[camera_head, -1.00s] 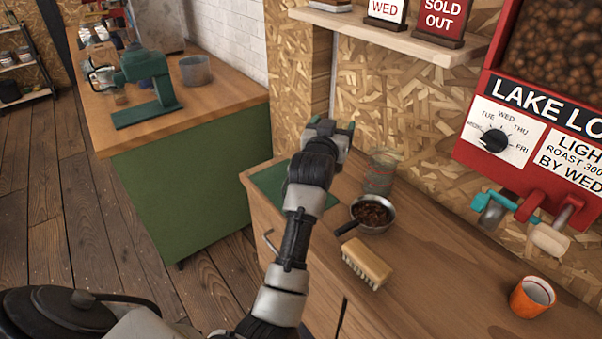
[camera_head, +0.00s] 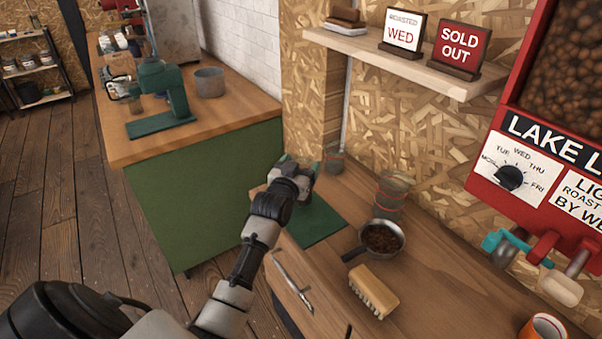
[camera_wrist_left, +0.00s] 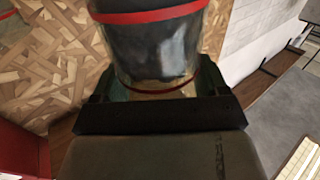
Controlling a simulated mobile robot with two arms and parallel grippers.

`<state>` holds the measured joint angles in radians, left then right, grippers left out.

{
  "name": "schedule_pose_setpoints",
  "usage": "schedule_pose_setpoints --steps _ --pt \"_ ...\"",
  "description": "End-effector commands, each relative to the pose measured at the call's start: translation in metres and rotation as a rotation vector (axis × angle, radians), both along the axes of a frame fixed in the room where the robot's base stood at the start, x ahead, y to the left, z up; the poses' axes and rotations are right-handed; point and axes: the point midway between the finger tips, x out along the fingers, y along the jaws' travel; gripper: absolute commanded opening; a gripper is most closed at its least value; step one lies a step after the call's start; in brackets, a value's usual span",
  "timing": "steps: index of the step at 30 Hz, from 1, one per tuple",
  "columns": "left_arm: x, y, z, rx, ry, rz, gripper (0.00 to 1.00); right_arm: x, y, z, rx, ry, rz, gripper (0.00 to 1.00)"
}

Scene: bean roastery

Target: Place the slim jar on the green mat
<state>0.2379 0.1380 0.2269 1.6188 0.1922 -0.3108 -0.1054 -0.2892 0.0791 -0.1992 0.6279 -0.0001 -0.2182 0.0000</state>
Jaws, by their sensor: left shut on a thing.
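My left gripper (camera_head: 301,166) is shut on the slim jar (camera_wrist_left: 155,45), a clear jar with dark contents and red bands. In the head view the gripper is above the far end of the green mat (camera_head: 312,226), and the hand hides much of what it holds. A jar with a red band (camera_head: 334,158) shows just right of the gripper; I cannot tell whether it is the held one. The mat lies flat on the wooden counter and its visible part is bare. My right gripper is not in view.
A banded glass jar (camera_head: 393,192), a pan of beans (camera_head: 383,238) and a brush (camera_head: 374,291) stand right of the mat. An orange mug (camera_head: 543,328) is at the lower right. The chipboard wall and shelf (camera_head: 440,78) bound the counter's back.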

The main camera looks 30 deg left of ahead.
Motion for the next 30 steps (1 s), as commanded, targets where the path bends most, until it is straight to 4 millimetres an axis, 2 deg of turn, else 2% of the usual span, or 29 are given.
schedule_pose_setpoints --steps 3,6,17,18,23,30 --pt "0.0 0.0 -0.018 -0.002 0.003 0.0 0.28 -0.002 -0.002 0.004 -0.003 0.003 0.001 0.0" --pt "0.0 0.0 -0.027 -0.001 0.001 0.0 0.28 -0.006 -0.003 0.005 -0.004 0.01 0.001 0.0" --pt "0.0 -0.001 -0.031 0.0 -0.001 0.0 0.28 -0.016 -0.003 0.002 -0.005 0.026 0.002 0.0" --pt "0.0 -0.001 -0.032 0.0 0.001 0.0 0.77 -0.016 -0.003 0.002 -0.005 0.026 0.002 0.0" --pt "0.0 -0.001 -0.031 0.0 0.001 0.0 1.0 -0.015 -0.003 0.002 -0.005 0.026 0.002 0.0" --pt "0.0 -0.001 -0.029 0.0 0.001 0.0 1.0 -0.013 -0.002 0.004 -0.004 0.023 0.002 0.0"
